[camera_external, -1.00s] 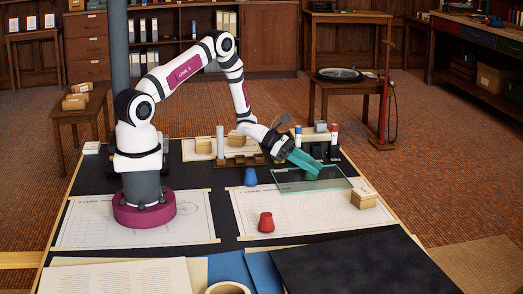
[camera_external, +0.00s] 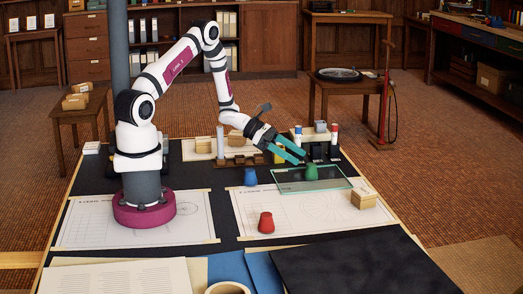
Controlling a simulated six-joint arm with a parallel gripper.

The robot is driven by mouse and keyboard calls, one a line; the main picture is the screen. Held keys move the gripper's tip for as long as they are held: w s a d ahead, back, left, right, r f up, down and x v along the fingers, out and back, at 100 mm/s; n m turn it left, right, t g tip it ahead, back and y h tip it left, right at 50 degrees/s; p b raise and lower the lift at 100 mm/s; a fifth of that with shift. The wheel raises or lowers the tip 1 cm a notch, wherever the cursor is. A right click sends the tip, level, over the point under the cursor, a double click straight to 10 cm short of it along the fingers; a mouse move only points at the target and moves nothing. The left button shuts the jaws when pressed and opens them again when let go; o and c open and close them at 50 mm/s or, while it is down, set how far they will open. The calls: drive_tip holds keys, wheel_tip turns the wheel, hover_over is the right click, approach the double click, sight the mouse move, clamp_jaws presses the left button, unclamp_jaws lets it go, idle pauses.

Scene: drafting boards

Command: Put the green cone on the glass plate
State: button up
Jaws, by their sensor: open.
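The green cone (camera_external: 312,172) stands on the glass plate (camera_external: 290,184), near the plate's middle. The glass plate lies on the far right part of the table. My gripper (camera_external: 301,157), with teal fingers, is open and empty. It is above and slightly left of the green cone, apart from it.
A blue cone (camera_external: 250,177) stands just left of the glass plate. A red cone (camera_external: 266,222) stands nearer the front on a drawing sheet. A wooden block (camera_external: 364,200) sits right of the plate. A rack with several upright items (camera_external: 318,150) stands behind my gripper.

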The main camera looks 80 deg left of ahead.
drive_tip(key=v, duration=0.5)
drive_tip(key=shift+s+a+r, duration=0.1)
drive_tip(key=shift+s+a, duration=0.05)
drive_tip(key=shift+s, duration=0.1)
drive_tip(key=s+d+r+m+g+h, duration=0.1)
drive_tip(key=s+d+r+m+g, duration=0.45)
drive_tip(key=d+m, duration=0.45)
drive_tip(key=s+d+r+m+g+h, duration=0.1)
drive_tip(key=s+d+r+m+g, duration=0.45)
drive_tip(key=d+m, duration=0.4)
drive_tip(key=s+a+r+m+y, duration=0.2)
drive_tip(key=s+m+y, duration=0.3)
drive_tip(key=s+m, duration=0.2)
drive_tip(key=s+a+r+m+y, duration=0.2)
drive_tip(key=s+m+y, duration=0.3)
drive_tip(key=s+m, duration=0.3)
drive_tip(key=shift+a+m, duration=0.25)
drive_tip(key=shift+m, duration=0.2)
